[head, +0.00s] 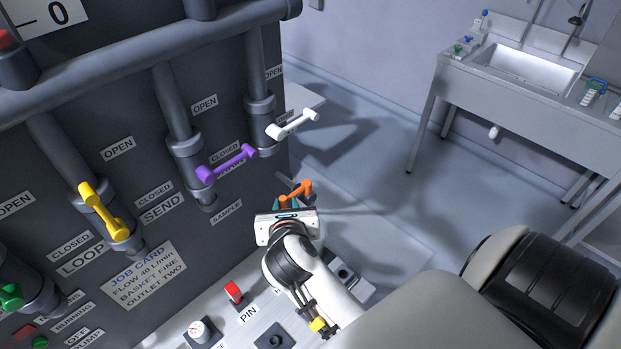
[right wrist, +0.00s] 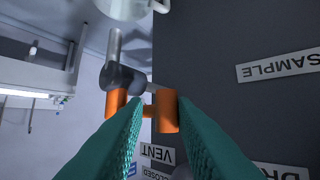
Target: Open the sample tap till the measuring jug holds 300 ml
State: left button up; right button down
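An orange tap lever (head: 297,192) is beside the SAMPLE label (head: 227,212) on the dark panel. My right gripper (head: 287,204) is at this lever. In the right wrist view its two teal fingers (right wrist: 160,108) are apart, with part of the orange lever (right wrist: 167,112) between them; I cannot tell whether they touch it. A grey spout (right wrist: 114,46) extends from the tap. A pale round vessel (right wrist: 125,7), possibly the measuring jug, is cut off at the top of the wrist view; no level can be read. My left gripper is not seen.
White (head: 293,124), purple (head: 226,163) and yellow (head: 103,210) valve levers stand out from the panel left of and above my right gripper. A ledge with a red switch (head: 233,292) lies below.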

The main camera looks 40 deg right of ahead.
jog(key=shift+w+a, duration=0.1)
jog(key=shift+a, duration=0.1)
dwell(0.3)
jog(key=shift+s+d+f+n+t+y+p, duration=0.1)
jog(key=shift+s+d+n+t+y+p, duration=0.1)
jog(key=shift+s+n+t+y+p, duration=0.45)
jog(key=shift+s+d+n+t+y+p, duration=0.1)
jog(key=shift+s+d+n+y+p, duration=0.25)
jog(key=shift+n+y, duration=0.6)
jog(key=shift+w+a, duration=0.1)
jog(key=shift+a, duration=0.05)
jog(key=shift+s+d+n+y+p, duration=0.5)
jog(key=shift+n+y+p, duration=0.25)
jog(key=shift+p, duration=0.4)
jog(key=shift+s+d+n+y+p, duration=0.4)
jog(key=shift+n+y+p, duration=0.35)
jog(key=shift+p, duration=0.35)
